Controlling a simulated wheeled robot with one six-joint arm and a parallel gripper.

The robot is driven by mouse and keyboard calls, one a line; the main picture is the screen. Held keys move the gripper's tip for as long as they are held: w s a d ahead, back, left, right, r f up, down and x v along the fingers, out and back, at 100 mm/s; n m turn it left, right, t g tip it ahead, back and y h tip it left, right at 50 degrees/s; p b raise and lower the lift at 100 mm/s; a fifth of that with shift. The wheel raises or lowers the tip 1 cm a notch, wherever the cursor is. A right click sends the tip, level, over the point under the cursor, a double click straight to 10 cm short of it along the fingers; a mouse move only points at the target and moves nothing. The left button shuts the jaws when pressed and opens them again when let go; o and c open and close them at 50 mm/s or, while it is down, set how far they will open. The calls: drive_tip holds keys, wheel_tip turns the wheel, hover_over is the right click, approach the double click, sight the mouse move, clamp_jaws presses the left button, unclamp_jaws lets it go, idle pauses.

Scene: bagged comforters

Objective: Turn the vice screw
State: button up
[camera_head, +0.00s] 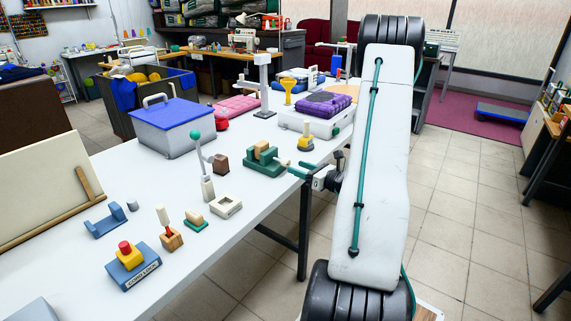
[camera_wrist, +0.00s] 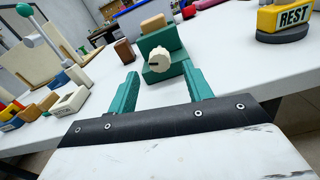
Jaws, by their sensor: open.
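The vice (camera_head: 264,161) is a small green block with wooden jaw pieces near the front edge of the white table in the head view. In the wrist view the green vice (camera_wrist: 160,45) stands ahead, with a cream, ridged screw knob (camera_wrist: 159,60) on its near face. My gripper (camera_wrist: 160,83) is open, its two green fingers spread to either side below the knob in the picture, with nothing between them. I cannot tell how far the fingertips are from the knob. In the head view my gripper (camera_head: 293,168) reaches in from the right beside the vice.
A grey lever with a green ball (camera_head: 195,136) stands left of the vice. A blue-lidded box (camera_head: 172,125) and a white case with purple cloth (camera_head: 313,122) stand behind. The table's front edge is close.

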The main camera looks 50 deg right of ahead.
sight(289, 164)
drive_tip(key=w, duration=0.7)
drive_tip(key=shift+a, duration=0.3)
drive_tip(key=c, duration=1)
drive_tip(key=shift+o, duration=0.2)
drive_tip(key=shift+n, duration=0.3)
